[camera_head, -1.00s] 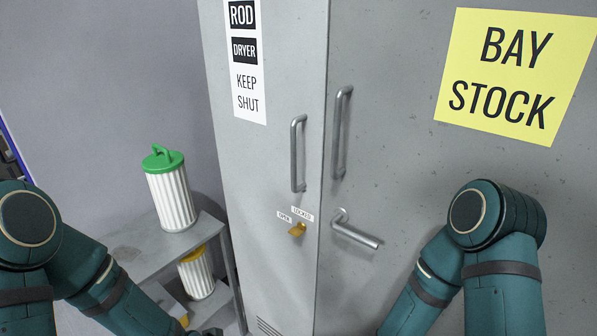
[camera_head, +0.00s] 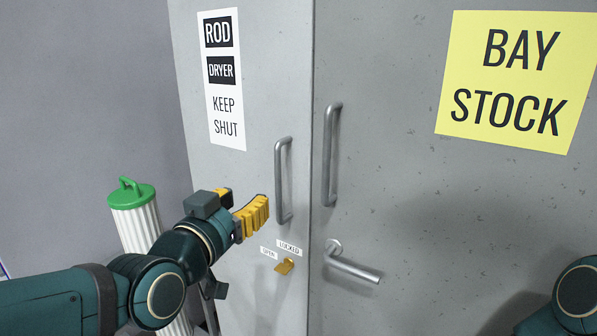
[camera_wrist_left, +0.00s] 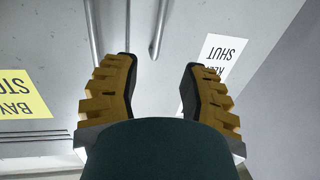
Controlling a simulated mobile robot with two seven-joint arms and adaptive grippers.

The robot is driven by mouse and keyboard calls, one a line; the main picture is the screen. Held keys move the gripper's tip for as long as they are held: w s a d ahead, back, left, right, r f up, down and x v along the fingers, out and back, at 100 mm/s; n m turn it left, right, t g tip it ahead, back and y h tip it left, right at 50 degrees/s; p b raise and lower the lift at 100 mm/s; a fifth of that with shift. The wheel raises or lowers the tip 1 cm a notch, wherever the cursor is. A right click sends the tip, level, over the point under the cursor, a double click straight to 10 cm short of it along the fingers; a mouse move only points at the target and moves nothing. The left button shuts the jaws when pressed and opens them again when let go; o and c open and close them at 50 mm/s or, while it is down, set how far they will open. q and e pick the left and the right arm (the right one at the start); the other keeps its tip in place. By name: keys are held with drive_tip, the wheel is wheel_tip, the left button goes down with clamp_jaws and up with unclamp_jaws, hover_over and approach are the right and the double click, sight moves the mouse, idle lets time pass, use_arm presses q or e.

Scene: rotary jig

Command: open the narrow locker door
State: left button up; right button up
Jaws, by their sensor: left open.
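The narrow locker door (camera_head: 245,175) is the grey left door with the "ROD DRYER KEEP SHUT" sign; it is shut. Its vertical bar handle (camera_head: 284,180) stands near the door's right edge. A yellow latch (camera_head: 285,266) sits below, by small "OPEN" and "LOCKED" labels; its exact setting is hard to tell. My left gripper (camera_head: 245,201) is open and empty, just left of the handle and apart from it. In the left wrist view, upside down, the handle (camera_wrist_left: 160,28) shows beyond the gap between the yellow fingers (camera_wrist_left: 157,66). My right gripper is out of view.
The wide door (camera_head: 400,200) to the right has a "BAY STOCK" sign, a bar handle (camera_head: 331,155) and a lever (camera_head: 352,268). A ribbed white canister (camera_head: 135,224) with a green lid stands behind my left arm. My right arm shows at bottom right.

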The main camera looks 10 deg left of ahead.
sight(276, 170)
use_arm(q)
drive_tip(key=w, duration=0.4)
drive_tip(key=w+d, duration=0.1)
drive_tip(key=w, duration=0.4)
drive_tip(key=w+d, duration=0.1)
drive_tip(key=w, duration=0.3)
drive_tip(key=shift+w+d+r, duration=0.1)
drive_tip(key=shift+w+r, duration=0.15)
clamp_jaws()
